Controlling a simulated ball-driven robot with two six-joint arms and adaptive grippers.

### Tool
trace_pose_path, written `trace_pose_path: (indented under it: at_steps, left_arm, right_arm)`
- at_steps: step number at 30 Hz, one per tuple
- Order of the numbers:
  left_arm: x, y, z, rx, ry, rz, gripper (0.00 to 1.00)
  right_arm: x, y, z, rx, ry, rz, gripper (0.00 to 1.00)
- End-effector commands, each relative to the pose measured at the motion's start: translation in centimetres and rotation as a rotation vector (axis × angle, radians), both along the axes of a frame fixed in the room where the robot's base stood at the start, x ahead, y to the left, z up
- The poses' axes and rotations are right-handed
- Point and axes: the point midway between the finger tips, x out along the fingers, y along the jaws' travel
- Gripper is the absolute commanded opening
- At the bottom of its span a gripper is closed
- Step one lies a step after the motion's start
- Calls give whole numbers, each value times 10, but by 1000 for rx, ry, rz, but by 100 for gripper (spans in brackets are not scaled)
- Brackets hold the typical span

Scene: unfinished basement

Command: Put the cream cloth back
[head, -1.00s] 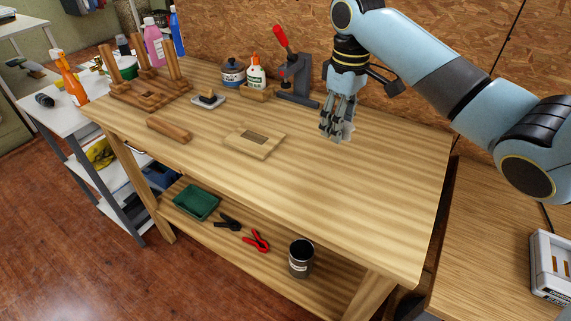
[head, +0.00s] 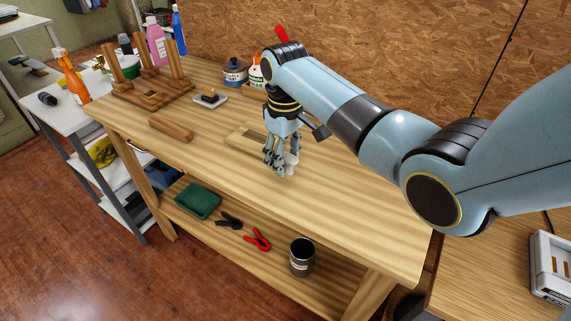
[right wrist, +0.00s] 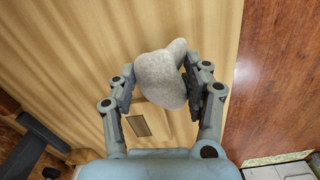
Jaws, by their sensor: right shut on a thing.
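My right gripper (head: 279,167) is shut on the cream cloth (head: 292,160) above the front part of the wooden workbench (head: 340,205). In the right wrist view the cloth (right wrist: 160,80) is a bunched, pale greyish lump between the two fingers of the right gripper (right wrist: 164,78). In the head view the fingers hide most of the cloth. I cannot tell whether it touches the bench top. My left gripper is not in view.
A wooden peg rack (head: 150,88), a loose wooden piece (head: 171,129) and a small dish (head: 211,99) stand left. The lower shelf holds a green tray (head: 198,201). The bench's right part is clear.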

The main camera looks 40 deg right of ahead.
Motion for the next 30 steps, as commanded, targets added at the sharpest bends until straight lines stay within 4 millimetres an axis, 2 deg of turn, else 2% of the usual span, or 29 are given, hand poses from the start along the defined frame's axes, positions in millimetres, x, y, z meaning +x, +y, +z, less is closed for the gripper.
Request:
trace_pose_path:
  at_steps: [2, 6, 18, 19, 24, 30]
  left_arm:
    - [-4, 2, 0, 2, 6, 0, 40]
    - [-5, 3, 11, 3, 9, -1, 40]
    - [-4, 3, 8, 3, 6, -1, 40]
    - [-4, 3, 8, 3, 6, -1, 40]
    - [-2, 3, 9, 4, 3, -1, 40]
    - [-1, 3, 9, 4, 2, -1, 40]
  right_arm:
    - [-2, 0, -14, 1, 5, 0, 18]
    - [-1, 0, -23, 1, 2, -1, 18]
    - [-1, 0, -31, 1, 1, 0, 18]
    - [-1, 0, -31, 1, 1, 0, 51]
    - [-1, 0, -30, 1, 1, 0, 73]
    - [-1, 0, -30, 1, 1, 0, 74]
